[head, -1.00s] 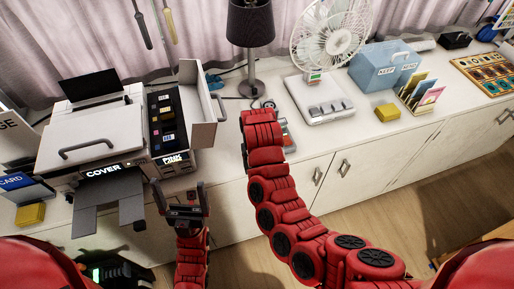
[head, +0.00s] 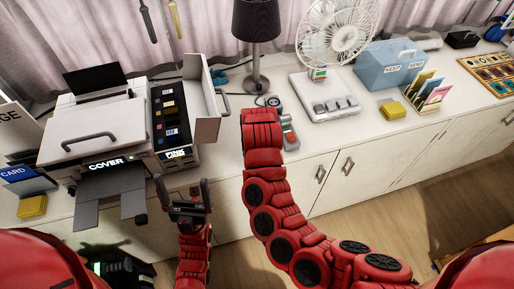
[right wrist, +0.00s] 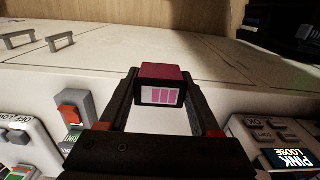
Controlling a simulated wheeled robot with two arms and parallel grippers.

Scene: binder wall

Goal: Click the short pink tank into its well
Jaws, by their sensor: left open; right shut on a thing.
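The short pink tank (right wrist: 163,96) is dark pink with a white label of pink bars; in the right wrist view it sits between the fingers of my right gripper (right wrist: 162,76), which is shut on it. In the head view my right gripper and the tank are hidden behind my right arm. The printer (head: 95,135) stands at left, with its dark tank bay (head: 172,115) along its right side. The bay door (head: 207,100) stands open. Individual wells are too small to make out. My left gripper (head: 187,207) is open and empty in front of the printer.
The printer's display (right wrist: 291,160) reads "PINK LOOSE". A grey device with a red switch (right wrist: 72,108) lies at left in the right wrist view. A lamp (head: 256,45), fan (head: 325,90) and blue box (head: 385,72) stand along the counter. The counter right of the door is partly clear.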

